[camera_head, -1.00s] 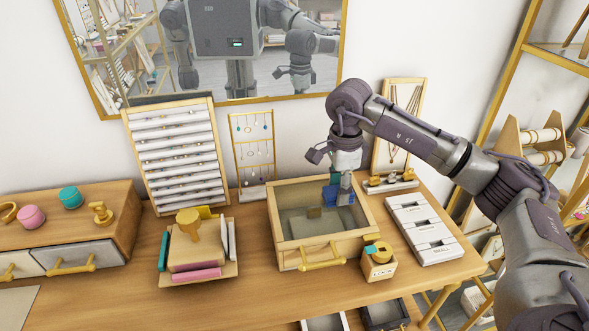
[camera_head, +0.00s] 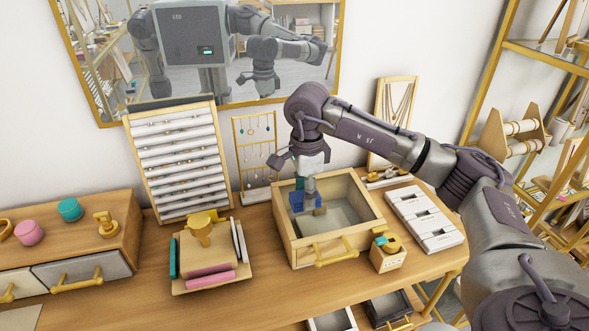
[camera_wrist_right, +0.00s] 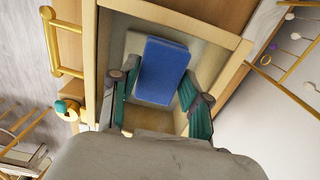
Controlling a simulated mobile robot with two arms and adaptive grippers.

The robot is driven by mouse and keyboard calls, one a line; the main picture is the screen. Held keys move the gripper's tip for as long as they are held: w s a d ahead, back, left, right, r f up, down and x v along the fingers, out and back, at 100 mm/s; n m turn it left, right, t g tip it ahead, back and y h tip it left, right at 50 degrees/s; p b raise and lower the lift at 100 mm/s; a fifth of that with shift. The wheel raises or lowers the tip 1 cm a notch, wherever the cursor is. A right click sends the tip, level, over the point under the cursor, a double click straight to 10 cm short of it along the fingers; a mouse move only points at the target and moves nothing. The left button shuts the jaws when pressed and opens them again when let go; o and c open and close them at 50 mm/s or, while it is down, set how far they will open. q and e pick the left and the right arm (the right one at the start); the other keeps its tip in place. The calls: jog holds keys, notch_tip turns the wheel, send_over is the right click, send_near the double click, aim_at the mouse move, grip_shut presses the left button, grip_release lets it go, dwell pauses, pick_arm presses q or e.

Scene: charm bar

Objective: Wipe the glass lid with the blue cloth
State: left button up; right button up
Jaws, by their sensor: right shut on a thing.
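The blue cloth (camera_head: 298,203) is a small, thick blue pad. My right gripper (camera_head: 309,188) is shut on it, pointing down over the left part of the wooden case (camera_head: 287,236). In the right wrist view the cloth (camera_wrist_right: 163,70) lies between the teal fingers (camera_wrist_right: 157,98). The glass lid (camera_head: 345,208) is the pale greyish pane within the case's wooden frame. The cloth is at or just above the pane; I cannot tell if they touch. A small brown piece shows beside the cloth. My left gripper is out of view.
A ring rack (camera_head: 178,155) and an earring stand (camera_head: 242,185) stand behind. A stand with a yellow knob (camera_head: 202,226) is left of the case. A small wooden box (camera_head: 386,258) and a white tray (camera_head: 437,228) are right.

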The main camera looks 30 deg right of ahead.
jog(key=shift+w+a+r+p, duration=0.15)
jog(key=shift+a+r+p, duration=0.15)
jog(key=shift+r, duration=0.25)
jog(key=shift+w+a+r+p, duration=0.1)
jog(key=shift+a+r+p, duration=0.15)
jog(key=shift+r, duration=0.6)
jog(key=shift+s+d+r+p, duration=0.1)
jog(key=shift+d+r+p, duration=0.1)
jog(key=shift+r+p, duration=0.35)
jog(key=shift+s+d+r+p, duration=0.1)
jog(key=shift+d+r+p, duration=0.1)
jog(key=shift+r+p, duration=0.25)
jog(key=shift+a+r+p, duration=0.15)
jog(key=shift+r+p, duration=0.65)
jog(key=shift+r, duration=0.75)
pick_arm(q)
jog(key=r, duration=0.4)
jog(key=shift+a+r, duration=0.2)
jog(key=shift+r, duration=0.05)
pick_arm(e)
jog(key=shift+f, duration=0.1)
